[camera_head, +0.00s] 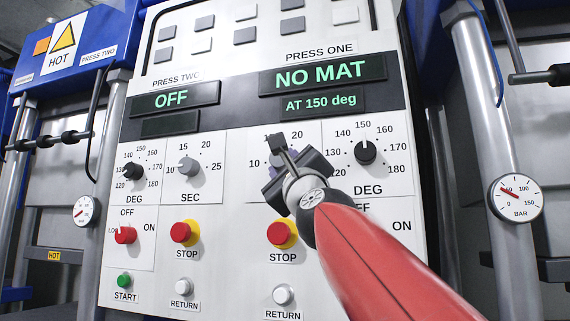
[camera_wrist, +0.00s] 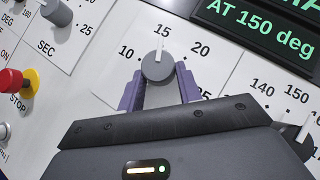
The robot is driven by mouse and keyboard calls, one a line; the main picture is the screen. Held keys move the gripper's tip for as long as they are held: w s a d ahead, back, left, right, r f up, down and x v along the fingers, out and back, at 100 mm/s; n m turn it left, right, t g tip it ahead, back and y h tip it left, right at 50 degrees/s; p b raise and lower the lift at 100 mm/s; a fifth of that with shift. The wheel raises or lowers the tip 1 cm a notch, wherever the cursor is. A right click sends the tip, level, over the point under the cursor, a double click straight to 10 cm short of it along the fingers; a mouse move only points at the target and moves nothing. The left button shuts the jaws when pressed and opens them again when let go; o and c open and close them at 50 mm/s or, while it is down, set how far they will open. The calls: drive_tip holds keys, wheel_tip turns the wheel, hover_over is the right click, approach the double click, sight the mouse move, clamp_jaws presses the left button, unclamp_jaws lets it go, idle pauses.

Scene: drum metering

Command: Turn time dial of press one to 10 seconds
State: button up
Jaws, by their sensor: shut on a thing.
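The time dial of press one (camera_wrist: 158,68) is a grey knob with a white pointer line. In the wrist view its pointer aims at about the 15 mark, between 10 and 20. My gripper (camera_wrist: 159,84) has its purple fingers on either side of the knob and is shut on it. In the head view my gripper (camera_head: 281,163) covers the dial and most of its scale; only the 10 and 20 marks show clearly. The press one display (camera_head: 324,75) reads NO MAT, with AT 150 deg below it.
The press one temperature dial (camera_head: 365,153) is close on the right of my gripper. Below are a red stop button (camera_head: 280,233) on yellow and a white return button (camera_head: 284,294). Press two's time dial (camera_head: 188,167) and temperature dial (camera_head: 133,171) are to the left.

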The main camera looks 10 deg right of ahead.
drive_tip(key=shift+d+r, duration=0.1)
drive_tip(key=shift+r, duration=0.05)
drive_tip(key=shift+s+r+n+g+y+p, duration=0.15)
drive_tip(key=shift+n+g+y+p, duration=0.55)
drive_tip(key=shift+n, duration=0.4)
drive_tip(key=n+g, duration=0.1)
drive_tip(key=n, duration=0.1)
drive_tip(key=n+g+y, duration=0.1)
drive_tip(key=n+g+p, duration=0.1)
drive_tip(key=n, duration=0.1)
drive_tip(key=shift+d+r+n+g+y, duration=0.25)
drive_tip(key=shift+r+n+g+y, duration=0.05)
drive_tip(key=shift+r+g, duration=0.1)
drive_tip(key=shift+n+g, duration=0.3)
drive_tip(key=o, duration=1)
drive_tip(key=shift+f, duration=0.1)
drive_tip(key=b+v, duration=0.2)
drive_tip(key=v, duration=0.5)
drive_tip(key=shift+s+b, duration=0.35)
